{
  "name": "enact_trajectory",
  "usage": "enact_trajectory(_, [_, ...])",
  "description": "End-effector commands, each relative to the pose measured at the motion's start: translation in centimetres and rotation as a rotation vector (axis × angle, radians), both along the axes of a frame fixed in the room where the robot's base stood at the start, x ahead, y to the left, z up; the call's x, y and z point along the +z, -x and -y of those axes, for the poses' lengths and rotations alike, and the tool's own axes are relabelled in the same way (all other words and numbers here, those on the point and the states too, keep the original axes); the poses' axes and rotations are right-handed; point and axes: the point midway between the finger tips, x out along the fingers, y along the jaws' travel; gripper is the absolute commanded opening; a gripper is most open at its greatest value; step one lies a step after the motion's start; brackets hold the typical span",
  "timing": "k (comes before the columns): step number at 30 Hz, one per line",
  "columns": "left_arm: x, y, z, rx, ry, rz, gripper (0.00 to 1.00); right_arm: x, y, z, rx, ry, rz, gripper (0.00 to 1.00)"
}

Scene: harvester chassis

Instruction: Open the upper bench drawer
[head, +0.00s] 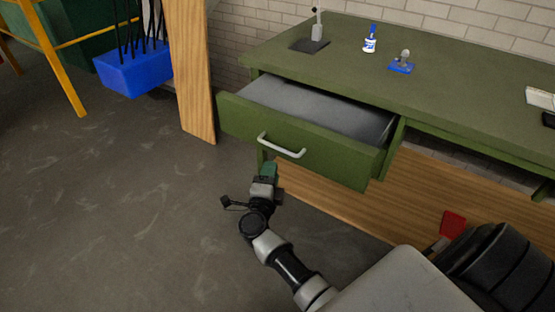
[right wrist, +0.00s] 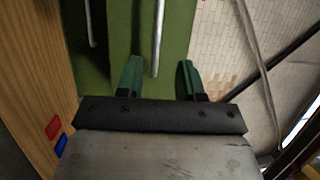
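The upper bench drawer (head: 310,148) is green and stands pulled well out of the green bench, its grey inside showing. Its pale metal bar handle (head: 281,146) is on the front face. My right gripper (head: 268,172) is just in front of and below the handle in the head view. In the right wrist view its two green fingers (right wrist: 159,78) are spread apart, with the lower end of the handle (right wrist: 157,40) showing between them. They are not closed on it. A second bar handle (right wrist: 91,22) shows on another green panel. My left gripper is not in view.
The bench top (head: 450,85) holds a white and blue bottle (head: 370,42), a small blue-based item (head: 402,64) and a dark plate with a grey fixture (head: 316,35). A wooden post (head: 190,70) and blue bin (head: 135,70) stand left. The floor in front is clear.

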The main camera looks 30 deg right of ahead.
Motion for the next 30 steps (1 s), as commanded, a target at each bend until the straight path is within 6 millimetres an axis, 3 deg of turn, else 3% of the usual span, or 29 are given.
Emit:
enact_trajectory(1, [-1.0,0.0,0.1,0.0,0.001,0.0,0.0,-1.0,0.0,-0.5,0.018,0.014,0.005,0.37])
enact_trajectory(5, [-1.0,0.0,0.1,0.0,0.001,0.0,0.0,-1.0,-0.4,-0.8,0.036,0.025,0.012,0.37])
enact_trajectory(21, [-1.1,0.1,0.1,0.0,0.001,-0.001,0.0,0.6,-6.6,5.4,0.035,0.026,0.012,0.37])
enact_trajectory(30, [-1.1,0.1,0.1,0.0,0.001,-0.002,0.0,0.8,-7.7,6.5,0.035,0.023,0.009,0.37])
